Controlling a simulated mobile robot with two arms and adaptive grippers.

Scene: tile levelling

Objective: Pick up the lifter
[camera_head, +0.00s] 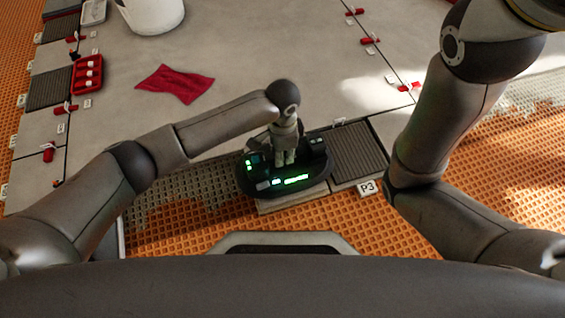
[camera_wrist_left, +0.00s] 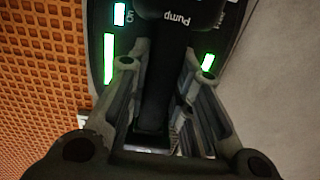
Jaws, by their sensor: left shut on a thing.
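The lifter (camera_head: 262,184) is a dark, rounded device with green lit displays. It is at the middle of the head view, over the edge of a pale tile (camera_head: 292,201); I cannot tell whether it touches it. My left gripper (camera_head: 284,156) points down onto its top and is shut on it. In the left wrist view my left gripper (camera_wrist_left: 166,72) has its fingers on either side of the lifter's black handle (camera_wrist_left: 157,95). Green lights and the word "Pump" show beyond them. My right arm rises at the right, with its gripper out of frame.
A dark ribbed tile (camera_head: 357,152) lies right of the lifter, near a "P3" tag (camera_head: 367,187). Orange mat (camera_head: 200,235) covers the near floor. A red cloth (camera_head: 175,84), a white bucket (camera_head: 152,14) and a red tray (camera_head: 87,75) lie farther back. Red clips line the tile joints.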

